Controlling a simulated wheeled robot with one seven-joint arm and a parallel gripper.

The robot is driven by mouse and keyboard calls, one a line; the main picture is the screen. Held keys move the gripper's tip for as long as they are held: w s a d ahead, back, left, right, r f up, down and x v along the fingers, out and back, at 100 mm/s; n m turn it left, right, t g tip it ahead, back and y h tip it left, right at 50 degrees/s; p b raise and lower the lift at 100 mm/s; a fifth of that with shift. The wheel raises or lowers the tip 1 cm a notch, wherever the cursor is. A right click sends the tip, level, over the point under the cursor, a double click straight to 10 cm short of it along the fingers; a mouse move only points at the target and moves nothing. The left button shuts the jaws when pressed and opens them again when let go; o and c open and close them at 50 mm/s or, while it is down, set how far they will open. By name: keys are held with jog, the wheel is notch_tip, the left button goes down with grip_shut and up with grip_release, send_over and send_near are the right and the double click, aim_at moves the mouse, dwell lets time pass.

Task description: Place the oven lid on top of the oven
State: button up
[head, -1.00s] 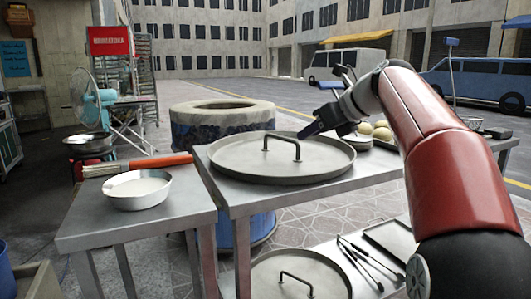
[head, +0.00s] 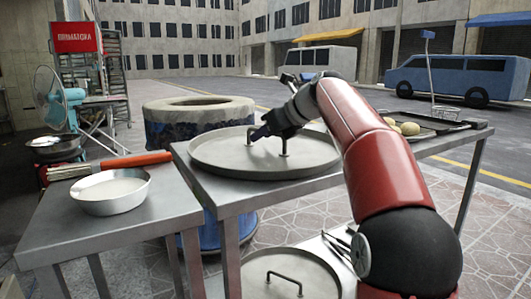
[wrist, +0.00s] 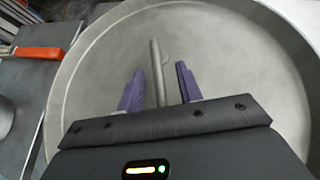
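The oven lid (head: 225,158) is a round grey metal disc with a raised rim, lying flat on the metal table. Its bar handle (wrist: 156,70) stands up from the middle. My gripper (wrist: 157,85) is open, with its two purple fingers on either side of the handle in the wrist view. In the head view my gripper (head: 268,131) is at the handle and hides part of it. I cannot tell whether the fingers touch it. The barrel oven (head: 195,108) stands behind the table, with a round open top and a pale rim.
A second lid (head: 290,274) lies on the lower shelf. A side table (head: 150,222) at left holds a white bowl (head: 112,190) and a red-handled brush (head: 135,160). Dough balls (head: 408,128) sit on a tray at right. A fan (head: 55,100) stands at far left.

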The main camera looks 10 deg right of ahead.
grip_shut()
jog(key=shift+r, duration=0.1)
dwell(0.4)
